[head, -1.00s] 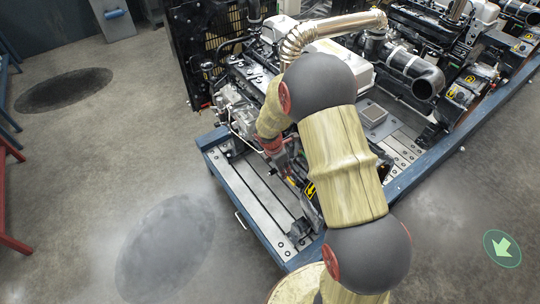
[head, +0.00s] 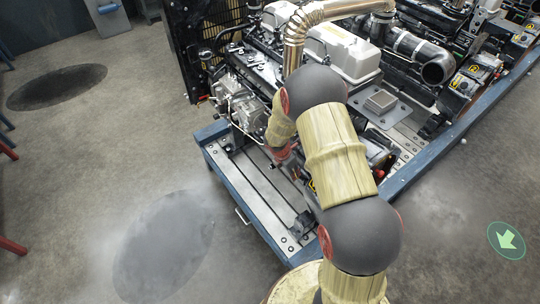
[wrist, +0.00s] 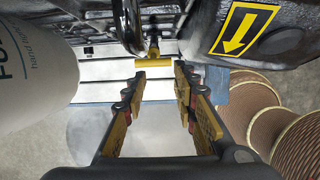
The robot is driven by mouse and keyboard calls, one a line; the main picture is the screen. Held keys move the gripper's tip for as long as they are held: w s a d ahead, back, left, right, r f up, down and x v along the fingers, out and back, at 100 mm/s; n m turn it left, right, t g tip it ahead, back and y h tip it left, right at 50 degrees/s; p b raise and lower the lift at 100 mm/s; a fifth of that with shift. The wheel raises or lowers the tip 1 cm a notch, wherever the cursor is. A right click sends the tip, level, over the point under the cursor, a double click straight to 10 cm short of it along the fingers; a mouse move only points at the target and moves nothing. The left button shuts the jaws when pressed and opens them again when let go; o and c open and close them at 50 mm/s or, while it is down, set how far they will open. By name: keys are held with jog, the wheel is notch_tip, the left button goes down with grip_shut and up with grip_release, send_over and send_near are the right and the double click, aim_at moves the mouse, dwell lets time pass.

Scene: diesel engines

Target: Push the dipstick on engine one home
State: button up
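The dipstick's yellow T-shaped handle (wrist: 153,61) shows in the wrist view, against the engine's dark underside, just beyond my fingertips. Its short yellow stem rises towards the engine beside a dark curved loop. My gripper (wrist: 159,74) is open, with one finger on each side of the view and nothing between them. The handle lies roughly in line with the gap and appears apart from the fingers. How far the dipstick is seated cannot be told. In the head view my arm hides the handle and most of my gripper, beside the near engine (head: 262,62).
A white filter canister (wrist: 32,65) is close on the left in the wrist view. A yellow arrow label (wrist: 243,31) is at upper right. The engines stand on a blue-edged frame (head: 243,205). Open floor lies left of it.

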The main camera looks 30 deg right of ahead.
jog(key=a+f+p+v, duration=0.1)
jog(key=a+p+v, duration=0.1)
jog(key=v, duration=1.9)
jog(key=shift+s+a+r, duration=0.15)
jog(key=shift+a+r, duration=0.25)
dwell(0.7)
dwell(0.4)
